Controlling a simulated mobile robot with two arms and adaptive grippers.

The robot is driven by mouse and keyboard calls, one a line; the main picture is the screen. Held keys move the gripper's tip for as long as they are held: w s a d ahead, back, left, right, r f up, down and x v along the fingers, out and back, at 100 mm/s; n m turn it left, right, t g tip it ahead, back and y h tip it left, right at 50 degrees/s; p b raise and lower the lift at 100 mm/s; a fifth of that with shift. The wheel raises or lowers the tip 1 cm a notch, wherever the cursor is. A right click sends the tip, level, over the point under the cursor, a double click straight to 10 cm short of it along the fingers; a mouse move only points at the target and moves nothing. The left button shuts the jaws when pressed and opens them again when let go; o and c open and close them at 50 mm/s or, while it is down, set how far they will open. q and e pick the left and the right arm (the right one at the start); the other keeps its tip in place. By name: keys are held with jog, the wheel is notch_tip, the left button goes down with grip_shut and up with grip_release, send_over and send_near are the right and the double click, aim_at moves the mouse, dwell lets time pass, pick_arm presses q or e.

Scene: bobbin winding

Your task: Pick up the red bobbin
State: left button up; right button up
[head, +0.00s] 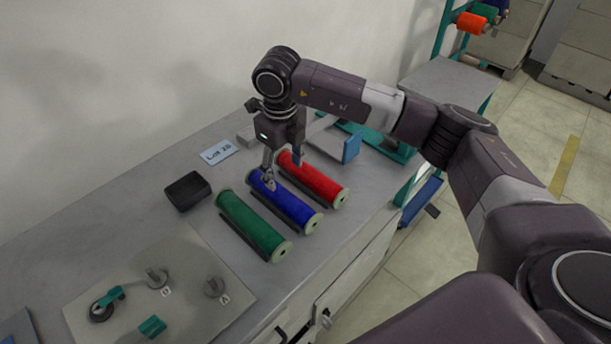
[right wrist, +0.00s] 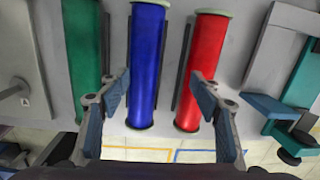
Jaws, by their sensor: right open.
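The red bobbin (head: 313,179) lies on the worktop as the rightmost of three bobbins. It also shows in the right wrist view (right wrist: 202,70). The blue bobbin (head: 286,203) lies beside it on the left, and the green bobbin (head: 250,223) lies further left. My right gripper (head: 283,172) is open above the blue and red bobbins. My left gripper is not in view.
A black box (head: 187,191) and a label card (head: 219,152) lie left of the bobbins. A plate with knobs (head: 90,290) is at the front left. A blue-faced block (head: 351,147) and teal frame parts stand right of the red bobbin. A wall bounds the back.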

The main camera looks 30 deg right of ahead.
jog(key=m+h, duration=0.1)
jog(key=h, duration=0.1)
send_over(308, 170)
jog(key=a, duration=0.1)
jog(key=shift+s+r, duration=0.3)
jog(key=shift+r, duration=0.05)
jog(key=p+x, duration=0.1)
jog(key=x, duration=0.6)
jog(key=shift+a, duration=0.1)
jog(key=shift+c, duration=0.4)
jog(key=c, duration=1.3)
jog(key=shift+c, duration=0.3)
jog(key=shift+r, duration=0.15)
